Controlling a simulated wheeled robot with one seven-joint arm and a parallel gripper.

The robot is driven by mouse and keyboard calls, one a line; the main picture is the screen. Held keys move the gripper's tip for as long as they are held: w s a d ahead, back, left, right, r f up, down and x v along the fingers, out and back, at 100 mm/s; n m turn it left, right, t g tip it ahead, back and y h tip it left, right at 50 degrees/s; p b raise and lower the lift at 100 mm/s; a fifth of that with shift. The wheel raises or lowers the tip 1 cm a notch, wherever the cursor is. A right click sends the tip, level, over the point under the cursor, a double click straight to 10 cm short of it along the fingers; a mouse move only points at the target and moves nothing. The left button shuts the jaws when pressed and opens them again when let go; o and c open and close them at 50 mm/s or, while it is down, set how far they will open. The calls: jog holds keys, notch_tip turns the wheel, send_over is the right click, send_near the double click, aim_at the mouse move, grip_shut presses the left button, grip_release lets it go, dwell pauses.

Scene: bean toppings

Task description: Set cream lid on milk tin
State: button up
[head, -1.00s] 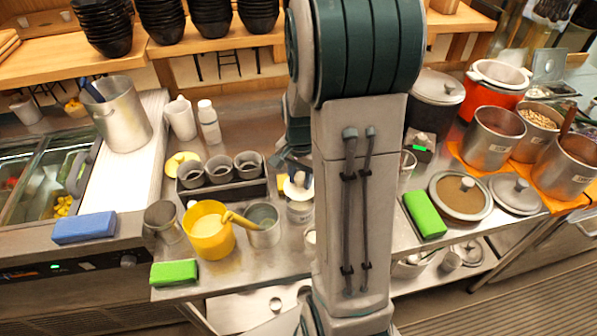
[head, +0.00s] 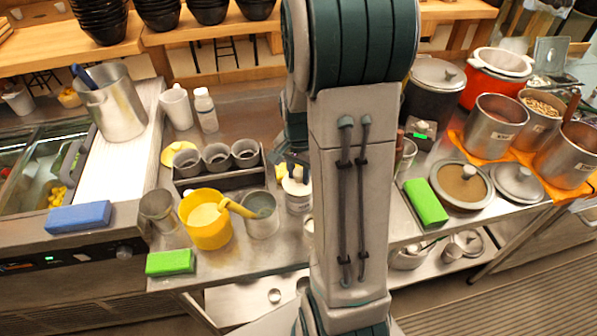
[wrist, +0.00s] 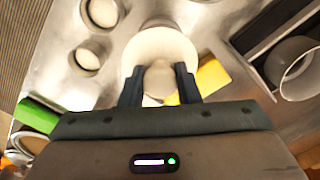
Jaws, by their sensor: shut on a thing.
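The cream lid (wrist: 140,48) is a pale disc with a round knob. In the wrist view my gripper (wrist: 159,84) is shut on the knob, one dark finger on each side. In the head view the cream lid (head: 295,186) shows just left of my arm, at the top of the milk tin (head: 299,203), a grey tin with a pale label. My arm hides part of both, and the lid hides the tin in the wrist view. I cannot tell whether the lid touches the rim or is just above it.
A dark caddy with grey cups (head: 217,158) stands behind left. A yellow pot (head: 207,229) with a ladle and a metal tin (head: 260,222) stand left. A green block (head: 170,262) lies at the front edge. Another green block (head: 426,203) and a lidded pot (head: 461,190) are right.

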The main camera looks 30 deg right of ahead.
jog(key=shift+f, duration=0.1)
jog(key=shift+f+b, duration=0.6)
jog(key=shift+r, duration=0.1)
jog(key=o, duration=1.3)
jog(key=shift+r+p, duration=2.25)
jog(key=shift+r, duration=0.8)
